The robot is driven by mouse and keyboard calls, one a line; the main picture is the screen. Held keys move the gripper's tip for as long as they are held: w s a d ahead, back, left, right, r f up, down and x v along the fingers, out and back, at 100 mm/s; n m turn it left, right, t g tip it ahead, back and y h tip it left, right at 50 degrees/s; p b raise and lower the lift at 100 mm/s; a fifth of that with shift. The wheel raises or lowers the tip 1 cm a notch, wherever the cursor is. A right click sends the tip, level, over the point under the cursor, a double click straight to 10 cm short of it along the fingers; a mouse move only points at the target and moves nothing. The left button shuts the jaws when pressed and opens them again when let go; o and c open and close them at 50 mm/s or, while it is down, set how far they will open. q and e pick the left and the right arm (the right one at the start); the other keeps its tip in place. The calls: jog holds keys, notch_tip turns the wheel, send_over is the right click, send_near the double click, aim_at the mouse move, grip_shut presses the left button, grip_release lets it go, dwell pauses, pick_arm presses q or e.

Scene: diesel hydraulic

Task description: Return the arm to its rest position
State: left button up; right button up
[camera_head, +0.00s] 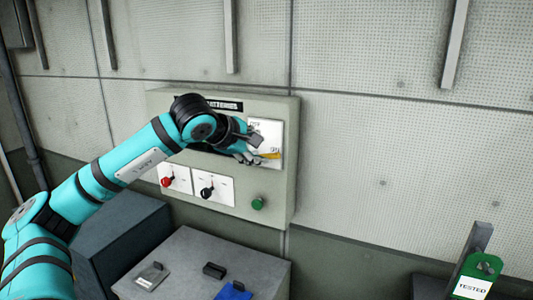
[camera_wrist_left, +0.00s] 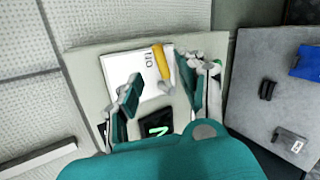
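My left arm (camera_head: 120,165) reaches from the lower left to a beige wall box. My left gripper (camera_head: 254,149) is in front of the box's upper right part, by a white plate (camera_head: 267,130) with a yellow handle (camera_head: 271,155). In the left wrist view, the fingers of the left gripper (camera_wrist_left: 167,78) are spread apart with nothing held between them. The yellow handle (camera_wrist_left: 161,62) shows beyond the fingertips, close to the right finger; I cannot tell whether they touch. My right gripper is in neither view.
The wall box (camera_head: 285,205) also carries a red knob (camera_head: 167,181), a black knob (camera_head: 206,191) and a green button (camera_head: 258,203). Below is a grey cabinet (camera_head: 200,260) with a blue item (camera_head: 235,291) on top. A green "TESTED" tag (camera_head: 475,278) is at lower right.

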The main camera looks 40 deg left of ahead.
pick_arm(q)
jog(key=shift+v, duration=1.1)
